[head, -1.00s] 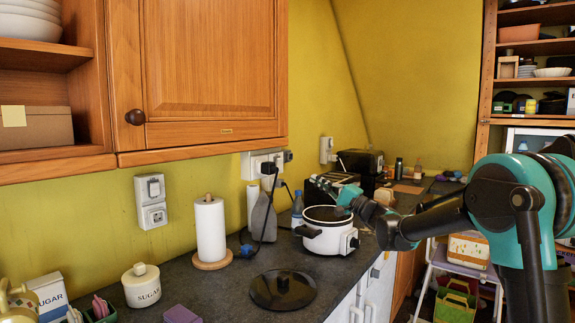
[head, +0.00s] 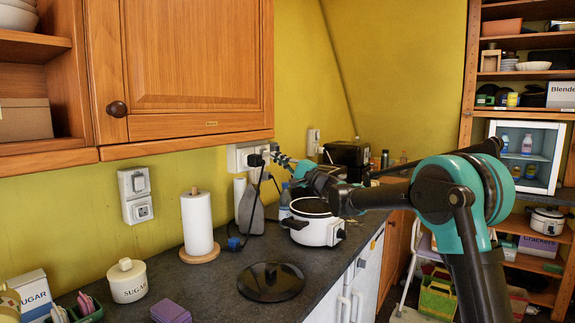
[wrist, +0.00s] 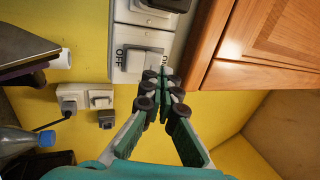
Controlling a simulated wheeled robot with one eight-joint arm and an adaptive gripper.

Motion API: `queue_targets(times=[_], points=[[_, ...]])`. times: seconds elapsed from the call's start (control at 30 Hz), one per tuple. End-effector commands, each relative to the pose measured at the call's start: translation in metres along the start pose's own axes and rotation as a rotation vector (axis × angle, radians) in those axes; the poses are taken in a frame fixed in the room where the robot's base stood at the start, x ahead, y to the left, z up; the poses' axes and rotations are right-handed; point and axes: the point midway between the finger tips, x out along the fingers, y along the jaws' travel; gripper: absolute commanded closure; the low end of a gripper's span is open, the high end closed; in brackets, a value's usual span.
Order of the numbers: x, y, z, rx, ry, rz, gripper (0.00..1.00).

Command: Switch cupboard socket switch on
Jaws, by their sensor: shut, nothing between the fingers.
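A white switch panel (head: 236,157) is on the yellow wall just under the cupboard (head: 195,65). In the wrist view this panel (wrist: 122,75) carries a grey-white rocker (wrist: 143,60), with OFF printed on its left and a partly hidden label on its right. My gripper (wrist: 160,78) is shut and empty, its black-padded fingertips in front of the rocker's right side by the partly hidden label. I cannot tell whether they touch it. In the head view my gripper (head: 274,153) is beside the panel, at the cupboard's lower right corner. The rocker's setting is unclear.
A smaller socket (wrist: 82,98) with a plug and cord is left of my fingers in the wrist view. Below are a white pot (head: 312,228), a blue-capped bottle (head: 285,200) and a paper roll (head: 197,225). Another wall switch (head: 136,195) is further left.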

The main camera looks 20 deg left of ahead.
Motion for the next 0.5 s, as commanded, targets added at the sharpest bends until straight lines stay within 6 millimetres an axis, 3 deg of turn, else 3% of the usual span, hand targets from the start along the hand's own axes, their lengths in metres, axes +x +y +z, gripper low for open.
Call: queue_targets(times=[0.2, 0.5], points=[[0.016, 0.000, 0.001, 0.000, -0.001, 0.000, 1.00], [0.017, 0.000, 0.000, 0.000, -0.001, 0.000, 1.00]])
